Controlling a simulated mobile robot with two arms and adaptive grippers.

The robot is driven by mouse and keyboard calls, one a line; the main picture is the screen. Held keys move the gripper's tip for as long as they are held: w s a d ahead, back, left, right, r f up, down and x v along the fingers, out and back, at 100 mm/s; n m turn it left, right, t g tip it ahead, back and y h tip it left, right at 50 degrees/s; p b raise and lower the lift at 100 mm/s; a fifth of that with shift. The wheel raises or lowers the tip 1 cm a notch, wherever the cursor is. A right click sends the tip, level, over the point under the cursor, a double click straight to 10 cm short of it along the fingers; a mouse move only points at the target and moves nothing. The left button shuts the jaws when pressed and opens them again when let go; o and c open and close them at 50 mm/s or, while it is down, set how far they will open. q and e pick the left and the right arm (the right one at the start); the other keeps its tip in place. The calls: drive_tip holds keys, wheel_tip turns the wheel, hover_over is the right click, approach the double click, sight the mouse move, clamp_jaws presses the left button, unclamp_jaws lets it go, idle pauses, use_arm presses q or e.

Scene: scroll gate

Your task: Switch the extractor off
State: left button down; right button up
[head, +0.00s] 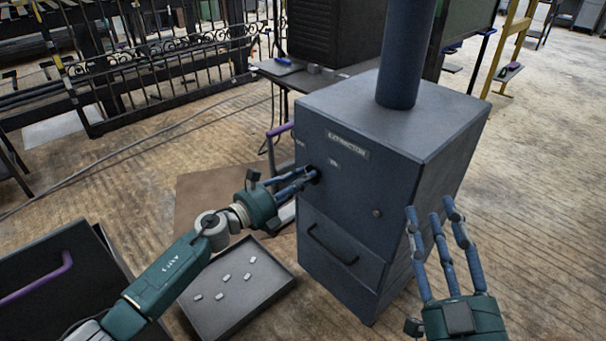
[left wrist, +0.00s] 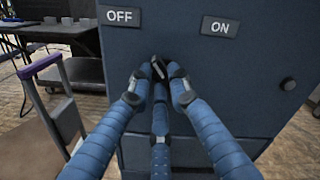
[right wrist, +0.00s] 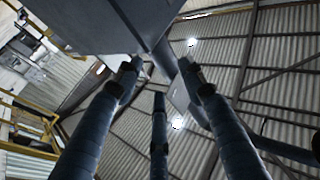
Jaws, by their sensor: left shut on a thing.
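The extractor (head: 345,205) is a dark blue-grey cabinet with a thick round pipe (head: 405,55) rising from its top. In the left wrist view its front carries an OFF label (left wrist: 119,16) at the left and an ON label (left wrist: 220,26) at the right. My left gripper (head: 308,174) is at the front, its fingers closed around a small dark switch handle (left wrist: 158,69) below and between the labels. The fingers hide most of the handle, so I cannot tell its exact setting. My right gripper (head: 436,213) is open and empty, fingers spread upward, in front of the cabinet's right side.
A round knob (head: 377,212) and a drawer handle (head: 332,246) stick out of the cabinet front. A dark tray (head: 262,297) with several small pale pieces lies below my left arm. A dark box with a purple handle (head: 38,281) is at lower left. Floor at right is clear.

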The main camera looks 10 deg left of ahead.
use_arm(q)
drive_tip(key=shift+f+n, duration=0.1)
drive_tip(key=shift+n, duration=0.3)
use_arm(e)
drive_tip(key=shift+w+d+f+g, duration=0.15)
drive_tip(key=shift+f+g, duration=0.2)
drive_tip(key=shift+f, duration=0.3)
drive_tip(key=shift+w+a+f+g, duration=0.1)
drive_tip(key=shift+f+g, duration=0.25)
drive_tip(key=shift+f, duration=0.3)
use_arm(q)
drive_tip(key=c, duration=1.6)
unclamp_jaws()
drive_tip(key=v, duration=1.2)
